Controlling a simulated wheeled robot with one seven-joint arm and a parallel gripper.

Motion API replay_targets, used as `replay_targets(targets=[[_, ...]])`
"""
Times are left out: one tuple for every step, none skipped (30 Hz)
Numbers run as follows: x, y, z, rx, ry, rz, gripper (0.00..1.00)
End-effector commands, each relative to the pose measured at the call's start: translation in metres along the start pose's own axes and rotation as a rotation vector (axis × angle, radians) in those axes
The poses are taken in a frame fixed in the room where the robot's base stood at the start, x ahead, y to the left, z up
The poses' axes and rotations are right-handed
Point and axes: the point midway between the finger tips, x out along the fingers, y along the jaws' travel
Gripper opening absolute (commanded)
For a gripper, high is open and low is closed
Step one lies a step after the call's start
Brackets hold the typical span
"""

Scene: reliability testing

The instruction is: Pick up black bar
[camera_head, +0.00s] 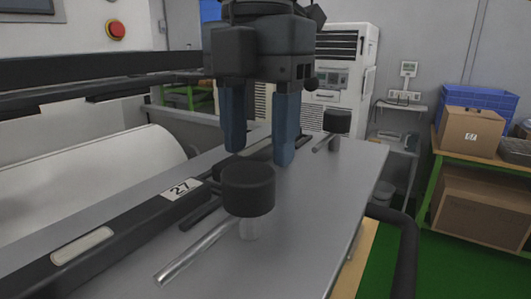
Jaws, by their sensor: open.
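A long black bar (140,217) lies along the grey metal table (300,235), running from the lower left towards the back right. It carries a white "27" label and a pale rounded inset. My gripper (260,157) is above the table with its two blue fingers pointing down and spread apart. The dark strip continues behind and between the fingers, and no contact with it can be made out. Nothing is visibly held. Part of the bar is hidden by the near black knob and the fingers.
A near black knob (248,188) with a metal rod stands in front of my gripper. A similar far knob (337,121) stands behind to the right. A white roll (100,175) is at left. The table's right side is clear. Boxes (470,130) sit on a shelf at right.

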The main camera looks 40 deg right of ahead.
Motion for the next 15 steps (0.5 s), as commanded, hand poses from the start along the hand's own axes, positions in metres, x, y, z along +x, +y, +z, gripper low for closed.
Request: replay_targets(targets=[[-0.0008, 0.0, 0.0, 0.0, 0.0, 0.0, 0.53], [-0.0009, 0.0, 0.0, 0.0, 0.0, 0.0, 0.53], [-0.0009, 0.0, 0.0001, 0.0, 0.0, 0.0, 0.53], [-0.0009, 0.0, 0.0001, 0.0, 0.0, 0.0, 0.51], [-0.0009, 0.0, 0.0001, 0.0, 0.0, 0.0, 0.48], [-0.0009, 0.0, 0.0001, 0.0, 0.0, 0.0, 0.45], [-0.001, 0.0, 0.0001, 0.0, 0.0, 0.0, 0.42], [-0.001, 0.0, 0.0001, 0.0, 0.0, 0.0, 0.39], [-0.001, 0.0, 0.0001, 0.0, 0.0, 0.0, 0.35], [-0.001, 0.0, 0.0001, 0.0, 0.0, 0.0, 0.32], [-0.001, 0.0, 0.0001, 0.0, 0.0, 0.0, 0.29], [-0.001, 0.0, 0.0002, 0.0, 0.0, 0.0, 0.25], [-0.001, 0.0, 0.0002, 0.0, 0.0, 0.0, 0.23], [-0.001, 0.0, 0.0002, 0.0, 0.0, 0.0, 0.2], [-0.001, 0.0, 0.0002, 0.0, 0.0, 0.0, 0.16]])
